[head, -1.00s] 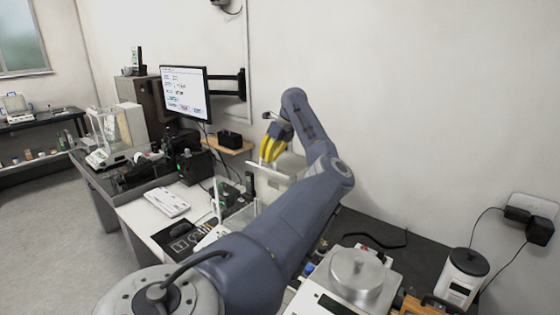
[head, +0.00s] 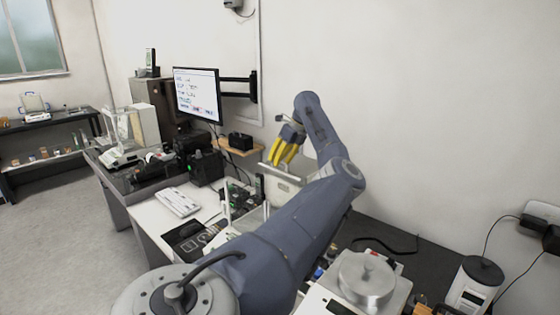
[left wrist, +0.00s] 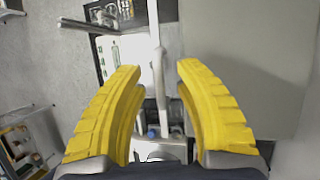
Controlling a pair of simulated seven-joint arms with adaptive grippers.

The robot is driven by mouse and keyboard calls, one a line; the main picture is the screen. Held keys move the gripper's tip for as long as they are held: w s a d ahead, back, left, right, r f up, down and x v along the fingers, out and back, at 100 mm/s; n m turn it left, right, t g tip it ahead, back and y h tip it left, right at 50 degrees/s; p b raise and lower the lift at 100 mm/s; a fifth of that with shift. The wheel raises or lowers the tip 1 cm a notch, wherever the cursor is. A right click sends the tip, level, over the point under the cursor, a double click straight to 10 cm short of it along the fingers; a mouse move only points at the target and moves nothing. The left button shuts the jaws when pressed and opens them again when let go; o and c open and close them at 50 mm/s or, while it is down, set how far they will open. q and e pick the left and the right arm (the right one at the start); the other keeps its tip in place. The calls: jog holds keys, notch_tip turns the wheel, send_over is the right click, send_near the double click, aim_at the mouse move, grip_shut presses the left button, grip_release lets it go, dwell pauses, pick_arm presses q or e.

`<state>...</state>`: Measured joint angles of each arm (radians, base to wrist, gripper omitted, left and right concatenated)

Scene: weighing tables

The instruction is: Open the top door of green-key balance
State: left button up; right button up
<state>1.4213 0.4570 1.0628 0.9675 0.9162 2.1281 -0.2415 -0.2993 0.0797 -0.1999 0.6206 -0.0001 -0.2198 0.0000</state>
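My left gripper (head: 281,162) has two yellow fingers and hangs over a balance with a clear draft shield, partly hidden behind my left arm. The balance's white top bar (head: 277,173) lies just below the fingertips, and its pale rear housing (head: 287,189) is behind. In the left wrist view the fingers (left wrist: 160,72) are wide apart, with the white bar (left wrist: 155,45) running between them and a gap on both sides. Another balance with a glass case (head: 120,140) stands at the far left. No key colour is clear on either. My right gripper is not in view.
A monitor (head: 197,95) on a wall arm and a small wooden shelf (head: 243,151) are behind the balance. A keyboard (head: 178,202) lies on the white table.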

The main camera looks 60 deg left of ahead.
pick_arm(q)
jog(key=shift+r, duration=0.1)
jog(key=v, duration=1.1)
jog(key=shift+d+r, duration=0.2)
jog(key=shift+r, duration=0.15)
jog(key=shift+w+r, duration=0.1)
jog(key=shift+w, duration=0.05)
